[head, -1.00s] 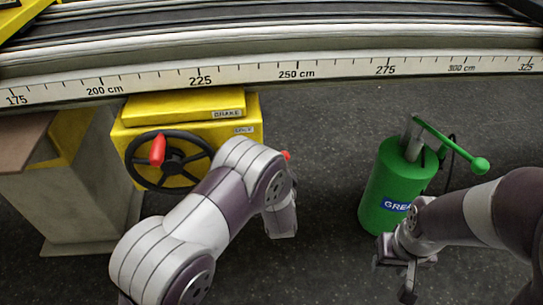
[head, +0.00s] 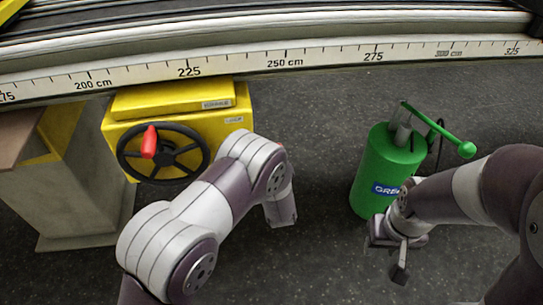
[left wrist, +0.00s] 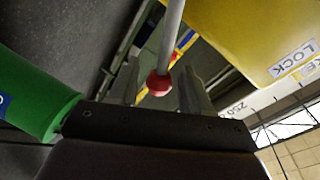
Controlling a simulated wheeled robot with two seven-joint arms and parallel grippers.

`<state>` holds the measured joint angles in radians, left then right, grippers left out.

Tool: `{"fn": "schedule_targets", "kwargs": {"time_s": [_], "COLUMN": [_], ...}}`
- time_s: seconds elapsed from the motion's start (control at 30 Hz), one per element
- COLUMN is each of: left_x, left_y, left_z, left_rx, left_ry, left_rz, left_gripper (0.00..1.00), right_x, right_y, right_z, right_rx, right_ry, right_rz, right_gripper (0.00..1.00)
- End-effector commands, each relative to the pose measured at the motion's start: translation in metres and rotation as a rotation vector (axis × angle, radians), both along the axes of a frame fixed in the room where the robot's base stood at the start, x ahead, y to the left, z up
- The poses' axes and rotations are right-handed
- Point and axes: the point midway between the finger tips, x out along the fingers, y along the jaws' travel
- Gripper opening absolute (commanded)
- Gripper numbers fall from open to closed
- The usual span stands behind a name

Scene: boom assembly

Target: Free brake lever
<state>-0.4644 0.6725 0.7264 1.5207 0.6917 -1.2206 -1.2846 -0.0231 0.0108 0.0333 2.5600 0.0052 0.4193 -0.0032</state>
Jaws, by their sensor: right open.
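The yellow brake box (head: 232,112) stands below the boom, with its label text blurred in the head view. In the left wrist view, a grey lever rod (left wrist: 172,40) ends in a red knob (left wrist: 159,83). My left gripper (left wrist: 160,92) is open, with one finger on each side of the knob and visible gaps between. In the head view my left arm hides the lever and most of its knob. My right gripper (head: 388,258) is open and empty, in front of the green grease canister.
A black handwheel (head: 186,157) with a red handle (head: 149,142) is on the box front. The green canister (head: 378,165) has a green pump lever (head: 436,128). The boom's ruler edge (head: 285,62) crosses above. A grey pedestal (head: 70,205) stands left. Dark floor is clear between box and canister.

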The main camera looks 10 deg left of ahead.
Motion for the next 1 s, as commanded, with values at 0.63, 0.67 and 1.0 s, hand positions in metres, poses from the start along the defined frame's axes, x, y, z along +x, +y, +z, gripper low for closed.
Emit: {"fn": "schedule_targets", "kwargs": {"time_s": [0.63,0.67,1.0], "left_x": [-0.075,-0.083,-0.123], "left_y": [-0.015,-0.016,-0.024], "left_z": [0.018,0.018,0.022], "left_rx": [0.002,0.003,0.000], "left_ry": [0.004,0.005,0.001], "left_rz": [-0.001,-0.001,0.003], "left_gripper": [0.54,0.54,0.54], "right_x": [0.000,0.000,0.000], "right_y": [0.000,0.000,0.000], "right_z": [0.031,0.033,0.041], "right_rx": [0.000,0.000,0.000], "right_ry": [0.000,0.000,0.000], "right_rz": [0.000,0.000,0.000], "right_gripper": [0.43,0.43,0.43]}}
